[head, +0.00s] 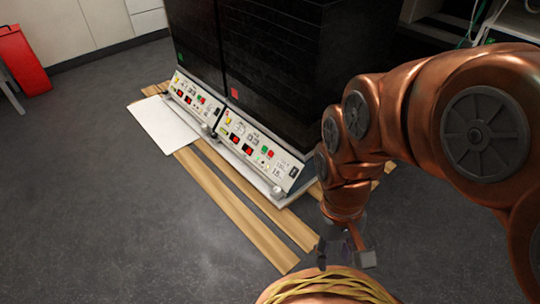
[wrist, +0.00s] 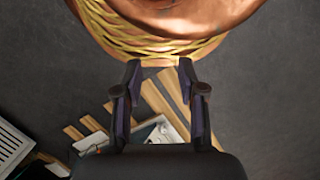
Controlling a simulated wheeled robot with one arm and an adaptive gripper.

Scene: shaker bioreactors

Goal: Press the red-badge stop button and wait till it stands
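Two black shaker cabinets stand side by side. The right cabinet (head: 290,70) carries a red badge (head: 234,94), and the left one (head: 195,40) carries a green badge (head: 180,56). Below the red badge is a sloped white control panel (head: 260,150) with red displays and small coloured buttons, including a red one (head: 271,154). The labels are too small to read, so I cannot tell which is stop. My gripper (head: 344,260) hangs right of and nearer than this panel, clear of it. In the wrist view its fingers (wrist: 160,68) are apart, with nothing between them.
The left cabinet has a similar panel (head: 194,98). A white board (head: 164,124) lies before it on wooden slats (head: 230,205). A red bin (head: 22,60) stands far left. Grey floor (head: 110,220) at left front is free. Shelving stands at the back right.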

